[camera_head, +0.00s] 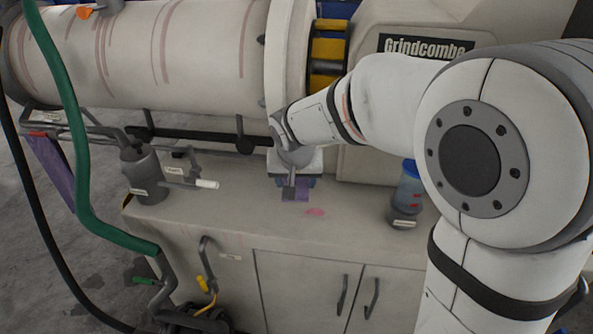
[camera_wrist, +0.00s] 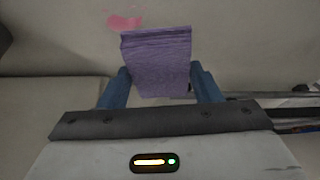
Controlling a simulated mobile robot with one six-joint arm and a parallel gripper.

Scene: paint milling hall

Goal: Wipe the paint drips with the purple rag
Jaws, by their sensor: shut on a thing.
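My gripper (camera_head: 291,188) is shut on a purple rag (camera_head: 297,194), low over the beige cabinet top beneath the mill drum. In the wrist view the rag (camera_wrist: 158,65) spans between the two blue fingers of my gripper (camera_wrist: 160,82). A pink paint drip (camera_head: 315,212) lies on the cabinet top, just right of and nearer than the rag. It also shows in the wrist view (camera_wrist: 124,22), beyond the rag's top left edge and apart from it. I cannot tell whether the rag touches the surface.
A grey pot (camera_head: 146,176) and a white-handled tool (camera_head: 205,184) are on the left. A blue-capped jar (camera_head: 410,185) stands at the right. A green hose (camera_head: 78,130) hangs in front at left. A second purple cloth (camera_head: 50,168) hangs from a rail. The drum (camera_head: 180,50) is above.

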